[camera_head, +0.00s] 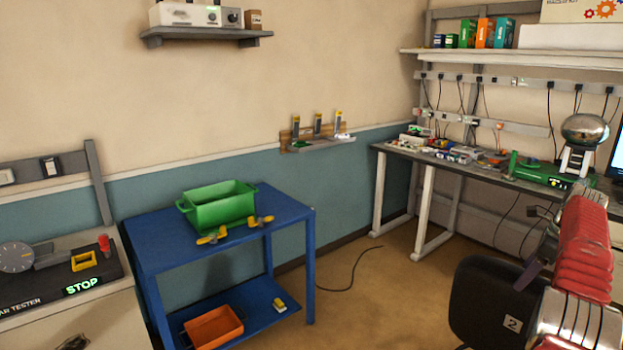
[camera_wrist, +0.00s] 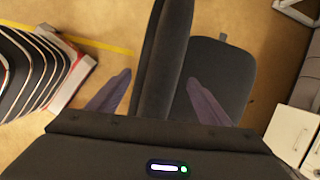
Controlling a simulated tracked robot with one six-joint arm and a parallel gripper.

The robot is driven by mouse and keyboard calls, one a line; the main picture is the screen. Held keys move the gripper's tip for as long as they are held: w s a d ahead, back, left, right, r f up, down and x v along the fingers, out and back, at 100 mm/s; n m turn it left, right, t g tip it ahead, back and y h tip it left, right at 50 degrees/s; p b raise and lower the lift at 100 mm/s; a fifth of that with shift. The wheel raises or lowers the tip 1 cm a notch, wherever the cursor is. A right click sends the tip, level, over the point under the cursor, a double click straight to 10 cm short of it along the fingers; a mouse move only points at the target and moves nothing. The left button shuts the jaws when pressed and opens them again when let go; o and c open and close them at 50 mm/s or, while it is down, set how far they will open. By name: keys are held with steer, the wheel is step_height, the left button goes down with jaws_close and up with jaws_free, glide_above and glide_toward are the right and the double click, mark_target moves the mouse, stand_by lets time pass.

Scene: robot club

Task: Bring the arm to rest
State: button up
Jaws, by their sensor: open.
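My gripper (camera_wrist: 160,76) shows in the wrist view with its two fingers spread wide. It is open, and nothing is held between the fingers. A dark office chair stands beyond it, with its upright back (camera_wrist: 168,45) seen edge-on between the fingers and its seat (camera_wrist: 222,70) to the right. How far the fingers are from the chair I cannot tell.
The black chair (camera_head: 492,305), labelled 2, is beside my arm. A blue cart (camera_head: 150,235) carries a green crate (camera_head: 220,212) and yellow-handled tools, with an orange bin (camera_head: 213,328) below. A workbench (camera_head: 395,150) stands at the back right. Floor between cart and chair is clear except a black cable (camera_head: 350,280).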

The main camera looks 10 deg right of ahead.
steer(key=w+a+r+n, duration=0.1)
steer(key=a+r+n, duration=0.3)
steer(key=a, duration=0.5)
steer(key=w+a+r+n+h, duration=0.1)
steer(key=w+a+r+n, duration=0.15)
steer(key=a+r, duration=0.4)
steer(key=w+a+r+n, duration=0.1)
steer(key=a+r+n, duration=0.3)
steer(key=a, duration=0.6)
steer(key=s+a+r+n, duration=0.2)
steer(key=s+a+n, duration=0.2)
steer(key=a, duration=0.7)
steer(key=s+a+f+n+t, duration=0.1)
steer(key=s+a+n, duration=0.6)
steer(key=s+a, duration=0.55)
steer(key=s+a+f+n+t, duration=0.1)
steer(key=s+a+f+n, duration=0.7)
steer(key=s+a+f, duration=0.1)
steer(key=s+a, duration=0.1)
steer(key=s, duration=0.1)
steer(key=shift+s+a, duration=0.15)
steer(key=shift+s, duration=0.15)
